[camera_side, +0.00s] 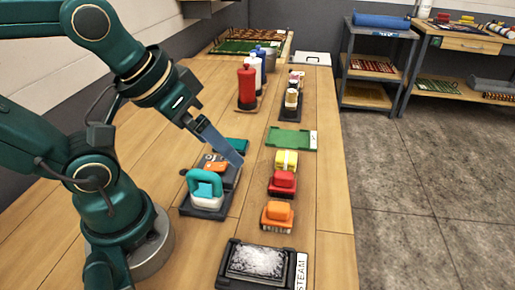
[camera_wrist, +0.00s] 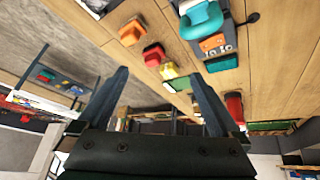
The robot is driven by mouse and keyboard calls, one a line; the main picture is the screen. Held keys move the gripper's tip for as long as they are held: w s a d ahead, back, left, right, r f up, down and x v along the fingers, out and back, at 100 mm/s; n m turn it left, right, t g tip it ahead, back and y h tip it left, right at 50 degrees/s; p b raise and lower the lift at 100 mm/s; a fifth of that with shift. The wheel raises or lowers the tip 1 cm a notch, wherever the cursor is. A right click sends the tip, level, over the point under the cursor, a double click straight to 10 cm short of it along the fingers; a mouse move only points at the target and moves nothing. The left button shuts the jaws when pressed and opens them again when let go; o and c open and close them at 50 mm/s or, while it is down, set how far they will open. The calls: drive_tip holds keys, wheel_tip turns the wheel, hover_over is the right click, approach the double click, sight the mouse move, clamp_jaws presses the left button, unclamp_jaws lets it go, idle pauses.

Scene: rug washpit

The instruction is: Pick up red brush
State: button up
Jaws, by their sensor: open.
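The red brush (camera_side: 283,183) stands on the wooden table, in a row between a yellow brush (camera_side: 286,160) behind it and an orange brush (camera_side: 277,216) in front. In the wrist view the red brush (camera_wrist: 153,55) shows above and between my fingers, with the orange brush (camera_wrist: 131,33) and the yellow brush (camera_wrist: 168,71) beside it. My gripper (camera_side: 238,157) is open and empty, raised to the left of the row in the side view. It also shows in the wrist view (camera_wrist: 159,74), its fingers apart and touching no brush.
A teal-handled device (camera_side: 205,188) on a dark base and a grey-and-orange unit (camera_side: 216,168) stand left of the brushes. A green mat (camera_side: 290,138) lies behind them. A black tray (camera_side: 258,262) labelled STEAM is in front. Red and white bottles (camera_side: 246,86) stand farther back.

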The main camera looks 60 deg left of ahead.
drive_tip(key=w+r+n, duration=0.2)
drive_tip(key=w+n, duration=0.1)
drive_tip(key=w, duration=0.2)
drive_tip(key=n+g, duration=0.3)
drive_tip(key=n, duration=0.2)
hover_over(284, 174)
drive_tip(key=shift+y, duration=0.3)
drive_tip(key=f, duration=0.7)
drive_tip(key=shift+s+a+f, duration=0.15)
drive_tip(key=shift+s+a, duration=0.05)
drive_tip(key=shift+s, duration=0.05)
drive_tip(key=f, duration=0.2)
drive_tip(key=f+g, duration=0.2)
drive_tip(key=f, duration=0.1)
drive_tip(key=shift+w+d+f+m, duration=0.15)
drive_tip(key=shift+d+f+m, duration=0.15)
drive_tip(key=shift+f, duration=0.05)
drive_tip(key=shift+w+a+f, duration=0.1)
drive_tip(key=shift+f, duration=1.2)
drive_tip(key=shift+a+f, duration=0.1)
drive_tip(key=shift+f, duration=1.2)
drive_tip(key=c, duration=1.4)
drive_tip(key=shift+r, duration=0.15)
